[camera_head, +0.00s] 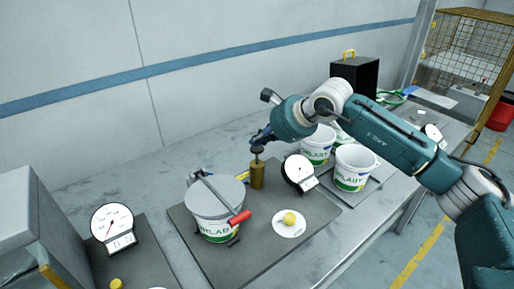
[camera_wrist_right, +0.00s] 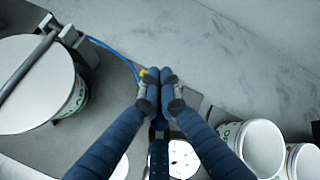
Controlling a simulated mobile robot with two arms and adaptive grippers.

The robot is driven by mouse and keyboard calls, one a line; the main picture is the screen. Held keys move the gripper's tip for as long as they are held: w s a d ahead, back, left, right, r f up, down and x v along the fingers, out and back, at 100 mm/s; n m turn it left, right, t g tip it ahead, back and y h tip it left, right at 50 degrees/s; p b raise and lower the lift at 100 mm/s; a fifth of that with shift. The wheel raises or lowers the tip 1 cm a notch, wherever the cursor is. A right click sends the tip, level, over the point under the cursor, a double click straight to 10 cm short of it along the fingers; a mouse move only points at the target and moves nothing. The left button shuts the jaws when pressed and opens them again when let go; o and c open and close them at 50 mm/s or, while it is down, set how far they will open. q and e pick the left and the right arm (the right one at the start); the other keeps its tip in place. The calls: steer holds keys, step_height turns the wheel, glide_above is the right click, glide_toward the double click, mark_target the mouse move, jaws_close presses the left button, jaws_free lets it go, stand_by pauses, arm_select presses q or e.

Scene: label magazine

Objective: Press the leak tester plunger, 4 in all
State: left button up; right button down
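The leak tester stands on a dark mat (camera_head: 190,225). Its brass upright cylinder (camera_head: 257,176) has a thin rod and dark top, which I take as the plunger. My right gripper (camera_head: 258,147) points down right at this top; contact cannot be told. In the right wrist view its fingertips (camera_wrist_right: 159,77) are together, with nothing visible held between them, and mostly hide the brass part. A round gauge (camera_head: 298,170) stands right of the cylinder. My left gripper is not in view.
Several open white buckets (camera_head: 354,166) stand right of the gauge, below my right arm. A yellow knob on a white disc (camera_head: 280,228) lies in front. Another gauge (camera_head: 112,224) and a grey box (camera_head: 30,220) are at left. A black case (camera_head: 355,76) stands behind.

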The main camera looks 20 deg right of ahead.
mark_target(260, 150)
steer(key=shift+s+f+b, duration=0.1)
steer(key=shift+f+b, duration=1.7)
steer(key=shift+f, duration=0.3)
stand_by(1.0)
steer(key=shift+r, duration=0.1)
steer(key=shift+r+p, duration=1.1)
steer(key=shift+r, duration=1.3)
steer(key=shift+r+p, duration=1.35)
steer(key=shift+r, duration=1.2)
